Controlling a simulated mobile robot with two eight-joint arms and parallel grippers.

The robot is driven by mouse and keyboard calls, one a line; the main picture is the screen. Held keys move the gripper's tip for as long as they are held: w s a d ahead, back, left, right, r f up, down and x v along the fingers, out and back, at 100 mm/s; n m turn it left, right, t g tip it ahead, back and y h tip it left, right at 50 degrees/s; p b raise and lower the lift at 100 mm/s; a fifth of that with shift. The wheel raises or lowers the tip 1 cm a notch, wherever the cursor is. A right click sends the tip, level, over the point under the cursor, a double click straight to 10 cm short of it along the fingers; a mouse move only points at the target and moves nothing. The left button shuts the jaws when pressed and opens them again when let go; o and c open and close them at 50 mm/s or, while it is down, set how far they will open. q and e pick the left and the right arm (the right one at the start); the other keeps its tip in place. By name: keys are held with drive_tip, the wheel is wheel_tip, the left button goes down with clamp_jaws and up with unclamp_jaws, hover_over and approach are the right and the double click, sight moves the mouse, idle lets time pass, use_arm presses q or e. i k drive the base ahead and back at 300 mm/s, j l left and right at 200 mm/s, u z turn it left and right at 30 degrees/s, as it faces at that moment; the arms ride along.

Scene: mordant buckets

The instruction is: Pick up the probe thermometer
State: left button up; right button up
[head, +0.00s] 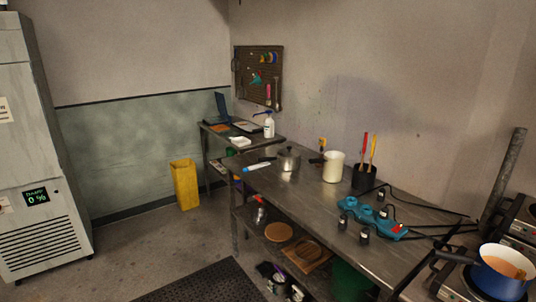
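A slim white-and-blue stick (257,167) lies on the near left edge of the long steel table (315,195) in the head view. It may be the probe thermometer, but it is too small to be sure. A metal pot (288,159) stands just right of it. A small orange-yellow item (322,143) shows behind the cream jug; I cannot tell what it is. Neither of my grippers is in view.
On the table stand a cream jug (333,167), a dark utensil holder (364,178) and a blue power strip (372,214) with black cables. A blue pot (499,271) sits at right. A yellow bin (184,184) stands left; floor before it is free.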

sight(323, 142)
drive_tip(key=i+j, duration=0.25)
drive_tip(key=i, duration=0.15)
drive_tip(key=i+j, duration=0.2)
drive_tip(key=i, duration=0.25)
drive_tip(key=i+j+z, duration=0.1)
drive_tip(key=i+j, duration=0.15)
drive_tip(key=i, duration=0.15)
